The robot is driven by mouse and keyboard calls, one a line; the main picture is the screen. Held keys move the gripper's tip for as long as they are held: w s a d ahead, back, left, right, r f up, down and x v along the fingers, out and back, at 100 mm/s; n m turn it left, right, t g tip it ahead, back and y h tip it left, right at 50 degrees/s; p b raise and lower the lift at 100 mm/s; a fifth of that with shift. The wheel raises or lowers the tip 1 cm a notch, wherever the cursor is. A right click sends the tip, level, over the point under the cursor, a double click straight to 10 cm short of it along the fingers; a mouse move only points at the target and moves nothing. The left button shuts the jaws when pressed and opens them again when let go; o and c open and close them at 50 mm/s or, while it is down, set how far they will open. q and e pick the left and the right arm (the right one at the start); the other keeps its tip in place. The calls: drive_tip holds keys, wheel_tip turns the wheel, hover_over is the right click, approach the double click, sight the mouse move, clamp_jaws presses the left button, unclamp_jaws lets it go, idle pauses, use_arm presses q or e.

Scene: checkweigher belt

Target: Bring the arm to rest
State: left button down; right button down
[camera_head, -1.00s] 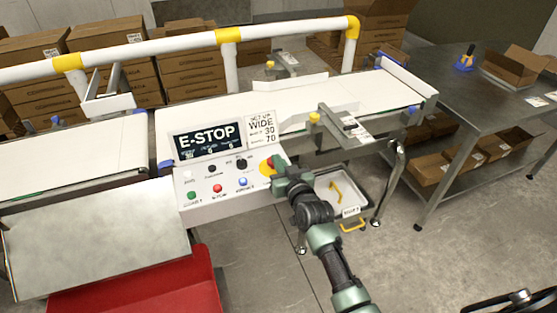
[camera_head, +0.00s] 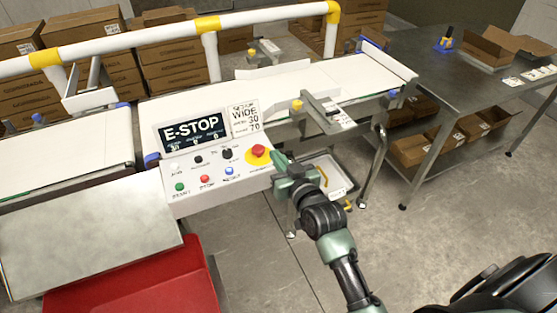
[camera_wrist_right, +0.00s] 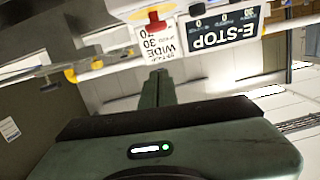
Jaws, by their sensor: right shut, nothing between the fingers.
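My right gripper (camera_head: 277,160) is shut and empty. In the head view its tip is just right of the red emergency stop button (camera_head: 259,151) on its yellow base, at the right end of the control panel (camera_head: 215,188); a small gap seems to show between them. In the right wrist view the shut fingers (camera_wrist_right: 158,80) point toward the machine, and the red button (camera_wrist_right: 155,22) shows ahead of them. The panel's screen (camera_head: 195,134) reads E-STOP. My left gripper is not in view.
A conveyor belt (camera_head: 315,85) runs behind the panel, with a white and yellow rail (camera_head: 130,47) behind it. A red bin (camera_head: 150,285) stands at lower left. A steel table (camera_head: 465,85) is at right; floor between is clear.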

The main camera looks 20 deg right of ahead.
drive_tip(key=shift+s+r, duration=0.15)
drive_tip(key=shift+s, duration=0.25)
